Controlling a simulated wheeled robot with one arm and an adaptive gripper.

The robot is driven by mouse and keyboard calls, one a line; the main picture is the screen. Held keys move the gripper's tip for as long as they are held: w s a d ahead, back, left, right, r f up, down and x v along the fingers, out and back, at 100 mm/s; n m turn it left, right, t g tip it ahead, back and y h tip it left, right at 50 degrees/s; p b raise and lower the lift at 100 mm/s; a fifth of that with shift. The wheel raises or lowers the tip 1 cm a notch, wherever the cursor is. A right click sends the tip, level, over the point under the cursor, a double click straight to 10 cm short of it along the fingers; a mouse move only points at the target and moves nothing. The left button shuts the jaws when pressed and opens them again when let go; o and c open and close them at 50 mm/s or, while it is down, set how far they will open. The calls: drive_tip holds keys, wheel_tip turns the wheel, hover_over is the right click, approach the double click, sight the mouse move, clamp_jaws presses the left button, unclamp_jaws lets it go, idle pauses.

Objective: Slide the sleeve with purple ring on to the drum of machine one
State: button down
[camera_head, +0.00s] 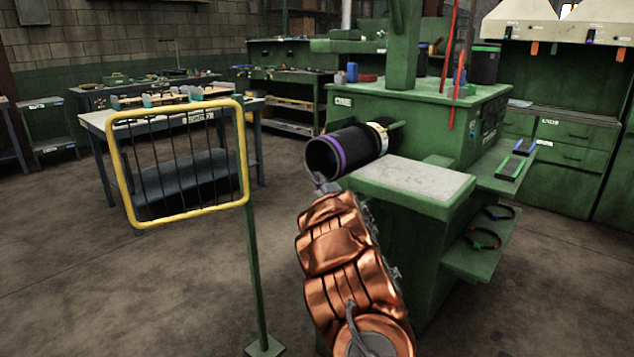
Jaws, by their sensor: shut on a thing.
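A black sleeve (360,146) with a purple ring (338,153) round its near end lies almost level, and its open mouth faces me. Its far end meets a pale band (380,136) beside the green machine marked ONE (343,101). The drum is mostly hidden, and I cannot tell how far the sleeve is around it. My gripper (322,180), at the end of my copper-coloured arm, is shut on the sleeve's near lower rim, by the purple ring. The fingertips are small and partly hidden.
A pale-topped green block (412,178) stands close to the sleeve's right. A yellow-framed guard (122,165) on a green post stands to the left. Side shelves (480,262) hold rings and dark pieces.

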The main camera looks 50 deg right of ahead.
drive_tip(key=shift+f, duration=0.1)
idle(0.6)
drive_tip(key=shift+d+f+b, duration=0.1)
drive_tip(key=shift+f+b, duration=0.6)
drive_tip(key=shift+b, duration=0.1)
drive_tip(key=c, duration=1.1)
unclamp_jaws()
drive_tip(key=shift+c, duration=0.2)
drive_tip(key=shift+f, duration=0.1)
drive_tip(key=a+b, duration=0.6)
drive_tip(key=a, duration=0.5)
drive_tip(key=shift+w, duration=0.1)
idle(1.0)
